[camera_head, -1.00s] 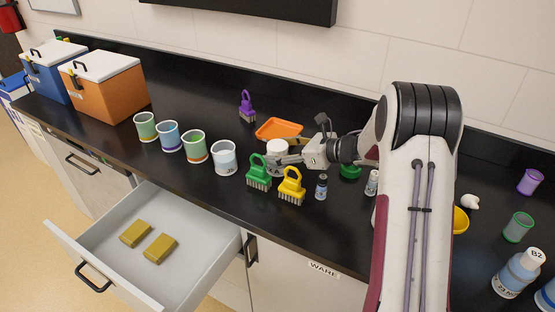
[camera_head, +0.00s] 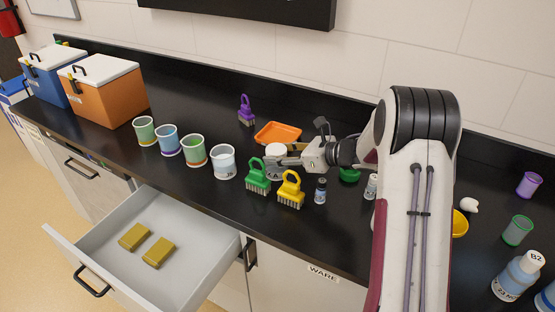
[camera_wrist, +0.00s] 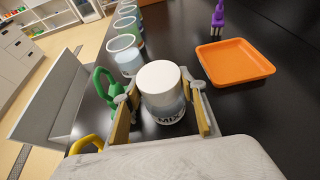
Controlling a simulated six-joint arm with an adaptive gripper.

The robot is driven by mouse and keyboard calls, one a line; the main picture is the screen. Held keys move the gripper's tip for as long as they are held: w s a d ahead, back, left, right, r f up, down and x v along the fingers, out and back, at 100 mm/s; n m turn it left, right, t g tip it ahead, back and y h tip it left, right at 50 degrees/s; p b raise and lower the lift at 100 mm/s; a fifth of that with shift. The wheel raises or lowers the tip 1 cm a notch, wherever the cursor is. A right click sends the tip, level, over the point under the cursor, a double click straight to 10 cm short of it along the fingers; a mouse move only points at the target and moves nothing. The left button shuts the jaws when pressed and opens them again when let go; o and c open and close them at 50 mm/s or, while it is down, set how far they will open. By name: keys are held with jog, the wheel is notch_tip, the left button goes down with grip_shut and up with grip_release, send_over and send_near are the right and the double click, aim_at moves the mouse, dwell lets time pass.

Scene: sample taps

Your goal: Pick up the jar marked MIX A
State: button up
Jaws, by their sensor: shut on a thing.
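The jar marked MIX A (camera_wrist: 160,85) has a white lid, a clear bluish body and a dark-lettered label, only partly readable in the wrist view. It stands upright between the fingers of my gripper (camera_wrist: 165,112), which is shut on it. In the head view the jar (camera_head: 275,151) shows behind the green brush, with my gripper (camera_head: 284,160) reaching it from the right. Its lower part is partly hidden by the fingers and the green brush. I cannot tell whether its base touches the counter.
A green brush (camera_head: 257,180) and a yellow brush (camera_head: 290,192) stand close in front. An orange tray (camera_head: 278,132) lies behind, a purple brush (camera_head: 247,112) farther back. Several cups, including a white one (camera_head: 223,163), line up left. A drawer (camera_head: 200,262) hangs open below.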

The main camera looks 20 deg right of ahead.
jog(key=shift+r, duration=5)
jog(key=shift+c, duration=0.2)
